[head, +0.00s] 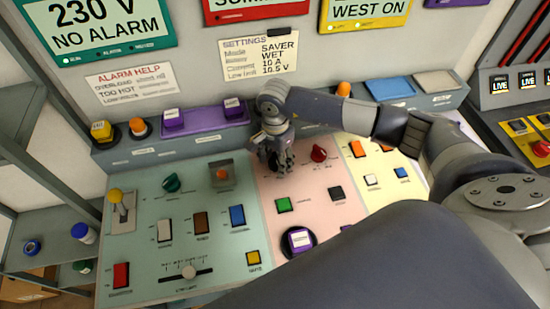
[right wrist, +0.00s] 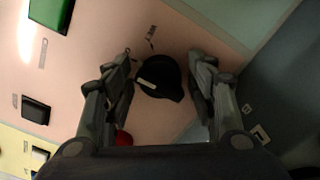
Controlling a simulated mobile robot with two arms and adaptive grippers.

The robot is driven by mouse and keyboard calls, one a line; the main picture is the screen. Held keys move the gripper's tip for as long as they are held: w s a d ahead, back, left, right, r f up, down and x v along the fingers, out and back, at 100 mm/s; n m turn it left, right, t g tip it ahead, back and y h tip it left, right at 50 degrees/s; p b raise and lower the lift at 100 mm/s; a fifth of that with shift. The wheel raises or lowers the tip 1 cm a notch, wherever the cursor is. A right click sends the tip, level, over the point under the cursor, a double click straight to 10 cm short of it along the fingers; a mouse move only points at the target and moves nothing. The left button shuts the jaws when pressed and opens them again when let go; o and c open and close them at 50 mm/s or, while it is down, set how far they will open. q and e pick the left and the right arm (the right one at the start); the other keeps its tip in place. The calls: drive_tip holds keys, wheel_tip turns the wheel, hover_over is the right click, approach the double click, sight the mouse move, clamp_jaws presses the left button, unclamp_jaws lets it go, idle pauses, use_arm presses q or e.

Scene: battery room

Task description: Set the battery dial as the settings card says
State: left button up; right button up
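The settings card (head: 258,55) hangs on the back wall; it reads SAVER, WET, 10 A and 10.5 V. A black round dial (right wrist: 158,77) with a pale pointer mark sits on the pink panel (head: 290,192); I take it as the battery dial, though its label is not readable. In the head view my right gripper (head: 276,160) hides it. In the right wrist view the open fingers (right wrist: 161,62) stand on either side of the dial, with small gaps showing. My left gripper is not in view.
A red knob (head: 318,152) stands just right of my right gripper, and a green knob (head: 171,182) is on the green panel to its left. A green switch (head: 283,204) and a black switch (head: 336,193) lie in front. A raised ledge with purple blocks (head: 205,117) runs behind.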

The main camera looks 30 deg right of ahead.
drive_tip(key=c, duration=0.6)
drive_tip(key=shift+o, duration=0.2)
drive_tip(key=shift+f+m+b, duration=0.1)
drive_tip(key=shift+m+b, duration=0.6)
drive_tip(key=shift+b, duration=0.15)
drive_tip(key=shift+w+m+b, duration=0.1)
drive_tip(key=shift+m+b, duration=0.95)
drive_tip(key=shift+m, duration=0.15)
drive_tip(key=m+b, duration=0.2)
drive_tip(key=m, duration=0.1)
drive_tip(key=shift+w+m+b, duration=0.1)
drive_tip(key=shift+m+b, duration=0.6)
drive_tip(key=shift+m, duration=0.4)
